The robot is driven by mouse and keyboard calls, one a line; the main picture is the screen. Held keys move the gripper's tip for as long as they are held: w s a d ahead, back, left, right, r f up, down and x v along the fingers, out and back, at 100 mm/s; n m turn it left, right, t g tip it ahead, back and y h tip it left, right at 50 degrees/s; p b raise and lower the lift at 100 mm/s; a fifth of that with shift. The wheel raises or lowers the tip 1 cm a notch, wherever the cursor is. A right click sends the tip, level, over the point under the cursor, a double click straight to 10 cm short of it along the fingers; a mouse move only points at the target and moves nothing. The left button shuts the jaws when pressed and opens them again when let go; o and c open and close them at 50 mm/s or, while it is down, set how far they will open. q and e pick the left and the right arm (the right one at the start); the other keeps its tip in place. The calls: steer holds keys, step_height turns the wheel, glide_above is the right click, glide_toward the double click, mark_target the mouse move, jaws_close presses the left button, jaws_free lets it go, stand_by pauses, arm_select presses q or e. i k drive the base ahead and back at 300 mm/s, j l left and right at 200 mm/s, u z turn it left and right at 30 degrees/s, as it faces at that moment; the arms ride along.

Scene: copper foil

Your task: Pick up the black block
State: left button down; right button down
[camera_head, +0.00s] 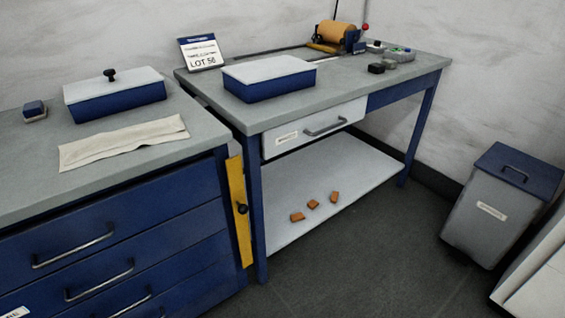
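A small black block (376,68) lies on the grey top of the right-hand workbench (340,84), toward its right end. It sits in front of a grey tray-like item and looks low and dark, with a second dark piece close to its right. Neither of my grippers shows in the head view, so I cannot see whether they hold anything.
A blue box with a pale lid (269,78) stands left of the block. A LOT 56 sign (201,52) and a copper roll (336,32) are behind. A grey bin (490,212) stands right. Orange pieces (313,204) lie on the lower shelf (350,170). The dark floor (370,255) in front is clear.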

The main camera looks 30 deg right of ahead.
mark_target(377, 68)
steer(key=z, duration=1.6)
steer(key=u, duration=0.25)
steer(key=i+l+u, duration=0.2)
steer(key=u, duration=0.3)
steer(key=i+l+u, duration=0.3)
steer(key=u, duration=0.2)
